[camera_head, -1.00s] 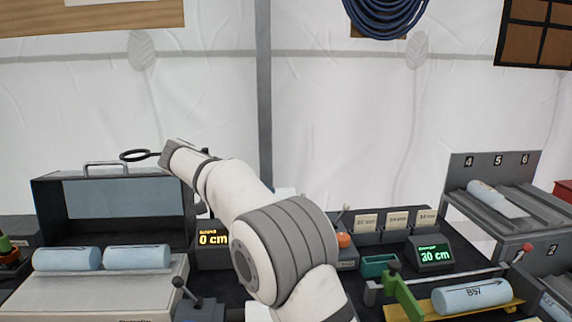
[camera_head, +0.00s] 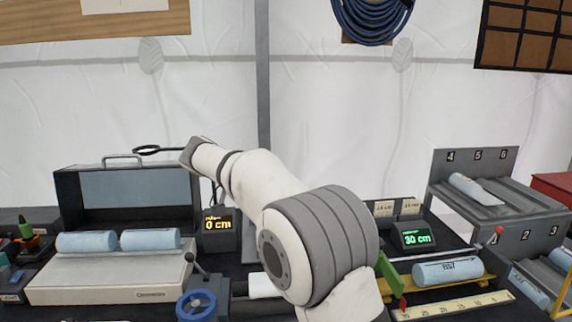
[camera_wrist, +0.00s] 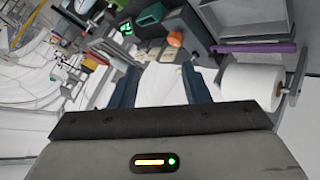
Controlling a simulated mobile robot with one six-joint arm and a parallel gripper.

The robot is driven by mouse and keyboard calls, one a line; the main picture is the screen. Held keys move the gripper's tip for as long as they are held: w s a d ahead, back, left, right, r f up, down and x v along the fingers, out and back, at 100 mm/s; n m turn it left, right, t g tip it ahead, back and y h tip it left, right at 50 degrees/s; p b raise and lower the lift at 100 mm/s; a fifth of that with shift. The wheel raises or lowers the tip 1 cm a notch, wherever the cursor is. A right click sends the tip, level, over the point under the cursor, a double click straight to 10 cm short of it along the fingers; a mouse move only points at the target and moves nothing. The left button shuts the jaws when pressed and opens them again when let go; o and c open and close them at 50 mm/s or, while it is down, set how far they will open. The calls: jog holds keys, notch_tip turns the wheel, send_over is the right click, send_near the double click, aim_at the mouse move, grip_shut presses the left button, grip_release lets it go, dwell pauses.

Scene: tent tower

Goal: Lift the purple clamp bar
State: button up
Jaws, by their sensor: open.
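In the wrist view a flat purple bar (camera_wrist: 255,48), which looks like the clamp bar, lies beside a white roll (camera_wrist: 252,84), to the right of my gripper (camera_wrist: 160,80). My gripper's two dark fingers are apart, with pale surface showing between them. The bar is clear of the fingers. In the head view the purple bar cannot be seen, and my gripper is hidden behind or beyond my arm.
A grey case (camera_head: 125,198) with two light-blue cylinders stands left. A blue handwheel (camera_head: 197,306) is at the front. A display reading 30 cm (camera_head: 413,236), a green clamp (camera_head: 388,275) and numbered grey racks (camera_head: 477,200) stand right. A blue cable coil (camera_head: 372,20) hangs above.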

jog(key=s+d+f+n+g+y+p, duration=0.1)
jog(key=s+d+f+n+y, duration=0.1)
jog(key=s+d, duration=0.6)
jog(key=s+d+f+n+g+y+p, duration=0.1)
jog(key=s+d+f+n+y+p, duration=0.1)
jog(key=s+d+y, duration=0.3)
jog(key=s+d+f, duration=0.1)
jog(key=s+d, duration=0.3)
jog(key=s, duration=0.5)
jog(key=shift+s+d+g, duration=0.2)
jog(key=shift+s+g, duration=0.1)
jog(key=s+f, duration=0.1)
jog(key=s, duration=0.2)
jog(key=s+f+y, duration=0.1)
jog(key=s+f, duration=0.1)
jog(key=s, duration=0.1)
jog(key=s+f+n+y, duration=0.1)
jog(key=s, duration=0.1)
jog(key=shift+s+d+f+p, duration=0.3)
jog(key=shift+s+d+p, duration=0.1)
jog(key=shift+s+f+t, duration=0.15)
jog(key=shift+s+t, duration=0.1)
jog(key=shift+t, duration=0.15)
jog(key=shift+c, duration=0.6)
jog(key=shift+f, duration=0.1)
